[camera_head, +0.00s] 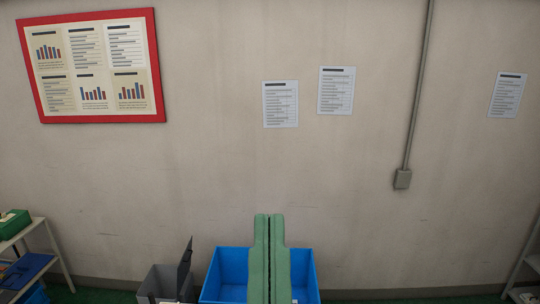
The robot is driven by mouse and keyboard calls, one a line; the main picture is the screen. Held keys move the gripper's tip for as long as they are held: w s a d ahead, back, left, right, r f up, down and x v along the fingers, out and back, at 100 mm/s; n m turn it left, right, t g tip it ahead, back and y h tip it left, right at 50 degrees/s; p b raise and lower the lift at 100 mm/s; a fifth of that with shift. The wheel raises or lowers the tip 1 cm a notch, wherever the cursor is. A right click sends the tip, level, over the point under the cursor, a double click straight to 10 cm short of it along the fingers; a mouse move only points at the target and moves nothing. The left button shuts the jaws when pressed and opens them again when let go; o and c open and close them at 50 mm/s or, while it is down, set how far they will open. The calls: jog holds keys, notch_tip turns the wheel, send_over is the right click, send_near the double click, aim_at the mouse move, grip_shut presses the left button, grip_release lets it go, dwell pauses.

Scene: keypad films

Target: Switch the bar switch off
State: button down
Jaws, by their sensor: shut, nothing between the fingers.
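I cannot make out a bar switch in the head view. A small grey box (402,180) sits on the wall at the lower end of a vertical conduit, right of centre; no bar or lever can be told on it. A green upright shape in two halves (259,258) rises from the bottom centre, in front of the blue bin; it may be part of my own body. I cannot make out any gripper fingers.
A blue bin (226,270) and a grey bin (161,280) stand low near the wall. A shelf (58,250) is at the left edge, another frame (523,252) at the right. A red-framed board (160,65) and paper sheets (280,104) hang on the otherwise bare wall.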

jog(key=shift+s+a+r, duration=0.15)
jog(key=shift+s+r, duration=0.2)
jog(key=shift+s, duration=0.15)
